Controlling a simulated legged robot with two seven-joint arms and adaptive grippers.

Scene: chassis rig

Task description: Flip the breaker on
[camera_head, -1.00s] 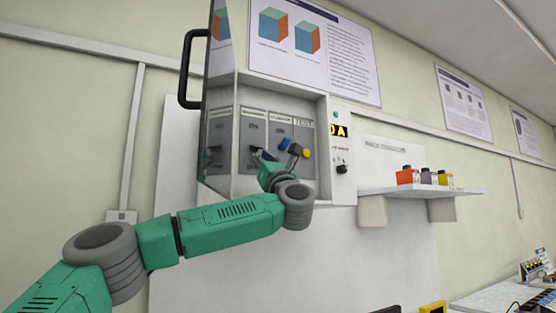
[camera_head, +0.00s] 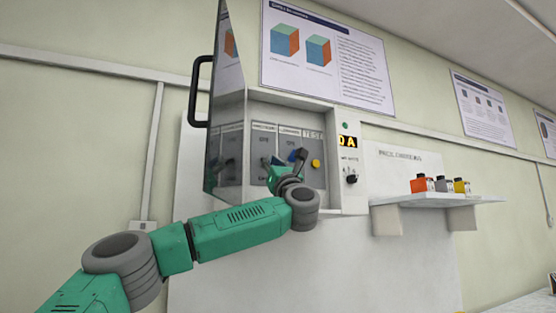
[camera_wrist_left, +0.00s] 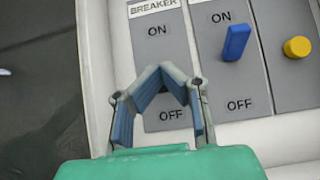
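In the left wrist view, the breaker column (camera_wrist_left: 155,18) is a grey plate labelled BREAKER, with ON above and OFF below. My left gripper (camera_wrist_left: 164,74) lies over this column between the two labels. Its two fingers bend inward, and their tips are close together. The breaker's own lever is hidden by the fingers, so I cannot tell its position or whether it is held. In the head view, my left gripper (camera_head: 274,167) reaches into the open wall cabinet (camera_head: 290,104), with its fingers small and unclear. My right gripper is not in view.
A blue lever (camera_wrist_left: 235,42) stands in the neighbouring ON/OFF column, with a yellow button (camera_wrist_left: 297,47) right of it. The cabinet's dark glass door (camera_head: 226,110) is swung open at left. A shelf (camera_head: 440,200) with small coloured boxes is at right.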

